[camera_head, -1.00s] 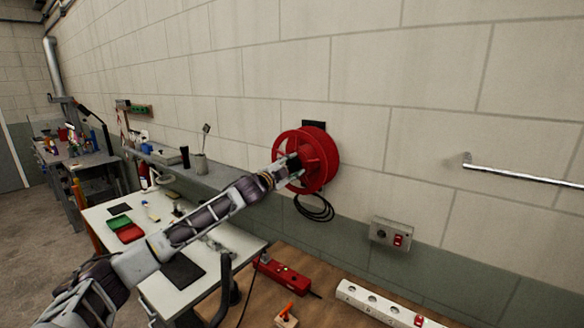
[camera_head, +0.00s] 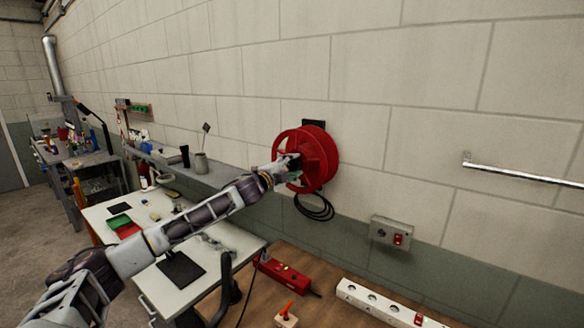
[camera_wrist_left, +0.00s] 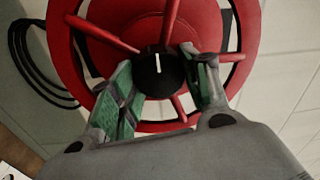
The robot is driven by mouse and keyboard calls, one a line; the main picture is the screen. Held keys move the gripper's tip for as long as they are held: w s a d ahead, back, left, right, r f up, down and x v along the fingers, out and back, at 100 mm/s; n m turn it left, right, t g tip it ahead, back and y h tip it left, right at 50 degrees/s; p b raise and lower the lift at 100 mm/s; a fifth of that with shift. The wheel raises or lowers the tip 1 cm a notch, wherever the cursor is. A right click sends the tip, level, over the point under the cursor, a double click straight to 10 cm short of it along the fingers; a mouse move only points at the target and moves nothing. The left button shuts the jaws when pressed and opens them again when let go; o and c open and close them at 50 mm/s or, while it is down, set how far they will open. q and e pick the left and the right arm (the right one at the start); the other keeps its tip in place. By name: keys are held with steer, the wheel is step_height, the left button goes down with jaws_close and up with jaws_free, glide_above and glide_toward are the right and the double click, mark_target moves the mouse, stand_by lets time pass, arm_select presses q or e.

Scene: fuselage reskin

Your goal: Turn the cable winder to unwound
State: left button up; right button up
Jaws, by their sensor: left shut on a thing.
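The red cable winder (camera_head: 318,158) is mounted on the block wall, with a black cable (camera_head: 315,208) hanging in loops below it. In the left wrist view the winder (camera_wrist_left: 222,25) fills the upper middle, with red spokes around a black hub knob (camera_wrist_left: 160,72) that bears a white line. The line points nearly straight up in that view. My left gripper (camera_head: 291,163) is at the winder's front, and in the left wrist view its green-padded fingers (camera_wrist_left: 162,85) stand on both sides of the knob, shut on it. My right gripper is in neither view.
A grey wall socket box (camera_head: 391,234) with a red switch sits below right of the winder. A metal rail (camera_head: 520,172) is on the wall at right. A wooden bench (camera_head: 325,300) below holds a red power strip (camera_head: 286,276) and a white one (camera_head: 385,304). A white table (camera_head: 205,262) stands at left.

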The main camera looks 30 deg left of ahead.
arm_select(q)
steer(key=o, duration=1)
steer(key=shift+f, duration=0.2)
steer(key=shift+r, duration=0.1)
steer(key=shift+s, duration=0.3)
steer(key=shift+s+a+f, duration=0.15)
steer(key=shift+s, duration=1.7)
steer(key=shift+s+a+f, duration=0.1)
steer(key=shift+s+a, duration=0.05)
steer(key=shift+s, duration=1.65)
steer(key=shift+s, duration=0.3)
steer(key=shift+s, duration=0.35)
steer(key=shift+s, duration=0.2)
steer(key=shift+s+a+f, duration=0.1)
steer(key=shift+s+f, duration=0.05)
steer(key=shift+s, duration=0.7)
